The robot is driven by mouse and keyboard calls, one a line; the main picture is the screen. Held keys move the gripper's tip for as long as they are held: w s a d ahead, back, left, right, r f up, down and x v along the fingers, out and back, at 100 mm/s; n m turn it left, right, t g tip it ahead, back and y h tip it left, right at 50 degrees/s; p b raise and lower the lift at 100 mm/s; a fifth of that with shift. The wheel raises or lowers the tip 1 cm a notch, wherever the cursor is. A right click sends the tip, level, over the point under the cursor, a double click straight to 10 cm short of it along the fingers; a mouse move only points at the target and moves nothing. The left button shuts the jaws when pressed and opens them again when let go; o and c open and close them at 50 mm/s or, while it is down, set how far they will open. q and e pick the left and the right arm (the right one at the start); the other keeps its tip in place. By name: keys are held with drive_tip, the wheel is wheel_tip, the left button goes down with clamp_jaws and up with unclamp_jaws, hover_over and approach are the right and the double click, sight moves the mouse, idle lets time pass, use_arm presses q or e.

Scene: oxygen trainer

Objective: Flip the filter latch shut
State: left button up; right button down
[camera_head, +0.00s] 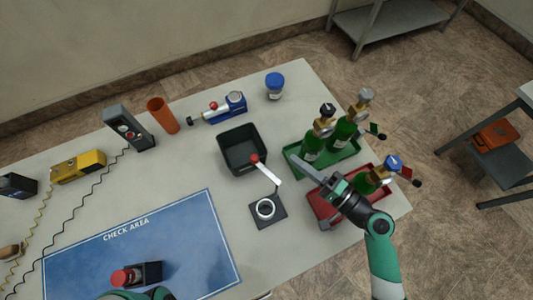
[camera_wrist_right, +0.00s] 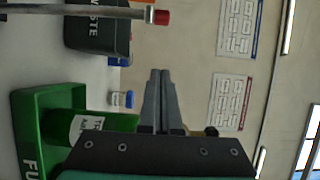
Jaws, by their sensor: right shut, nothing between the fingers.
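The filter latch has a dark square base (camera_head: 268,210) with a pale ring on it. Its pale lever (camera_head: 267,173) stands raised and slanted, with a red knob (camera_head: 255,158) at its end. In the right wrist view the lever shows as a grey bar (camera_wrist_right: 80,10) at the top left, ending in the red knob (camera_wrist_right: 161,17). My right gripper (camera_head: 293,158) is shut and empty, right of the lever in the head view. Its closed fingertips (camera_wrist_right: 159,74) are apart from the knob in the wrist view. My left gripper is not in view.
A black waste bin (camera_head: 242,168) stands behind the latch. A green tray (camera_head: 348,153) with green cylinders and a red tray (camera_head: 325,218) with another cylinder crowd the right side. A blue check-area mat (camera_head: 195,245) lies at front left.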

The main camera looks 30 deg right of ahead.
sight(266, 169)
drive_tip(key=w+a+p, duration=0.1)
drive_tip(key=w+a, duration=0.5)
idle(0.3)
drive_tip(key=shift+a, duration=0.1)
